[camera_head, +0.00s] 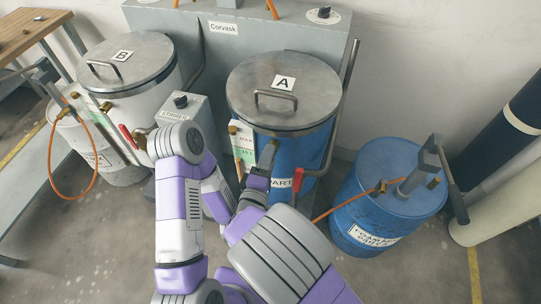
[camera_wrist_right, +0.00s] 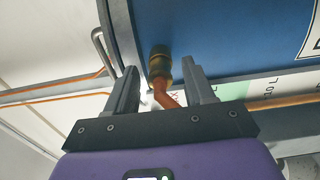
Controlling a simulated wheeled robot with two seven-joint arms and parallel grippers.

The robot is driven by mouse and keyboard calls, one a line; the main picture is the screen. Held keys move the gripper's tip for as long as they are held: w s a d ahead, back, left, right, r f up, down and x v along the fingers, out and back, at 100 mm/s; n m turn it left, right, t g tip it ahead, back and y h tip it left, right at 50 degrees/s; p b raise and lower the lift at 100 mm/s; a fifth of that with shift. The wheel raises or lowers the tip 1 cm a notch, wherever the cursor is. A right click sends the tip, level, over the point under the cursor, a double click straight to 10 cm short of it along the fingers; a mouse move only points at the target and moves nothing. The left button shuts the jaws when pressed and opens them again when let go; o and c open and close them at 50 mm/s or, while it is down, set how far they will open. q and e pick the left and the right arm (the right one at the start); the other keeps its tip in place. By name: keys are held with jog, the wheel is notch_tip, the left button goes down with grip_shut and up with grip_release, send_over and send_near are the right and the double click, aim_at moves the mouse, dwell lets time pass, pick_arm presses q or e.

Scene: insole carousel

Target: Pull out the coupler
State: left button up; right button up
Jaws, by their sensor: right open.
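The brass coupler (camera_wrist_right: 160,62) is on an orange hose (camera_wrist_right: 167,98) and sits against the blue tank A (camera_wrist_right: 220,35) in the right wrist view. My right gripper (camera_wrist_right: 162,75) is open, with one finger on each side of the coupler and hose and a gap to both. In the head view the right gripper (camera_head: 267,154) is at the front of tank A (camera_head: 290,150), below its grey lid, and the coupler is hidden. No left gripper jaws show.
A red-handled pipe (camera_head: 298,180) stands right of the right gripper. A blue drum (camera_head: 385,200) with a pump is at the right. White tank B (camera_head: 150,102) and a grey box (camera_head: 188,108) are at the left. Bare floor lies in front.

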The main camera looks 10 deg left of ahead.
jog(key=shift+c, duration=0.4)
grip_shut()
jog(key=shift+s, duration=0.15)
jog(key=shift+s+a+b, duration=0.15)
jog(key=shift+s+b, duration=0.5)
jog(key=shift+s, duration=2.2)
notch_tip(320, 180, up, 7)
jog(key=p, duration=0.3)
jog(key=shift+p, duration=0.35)
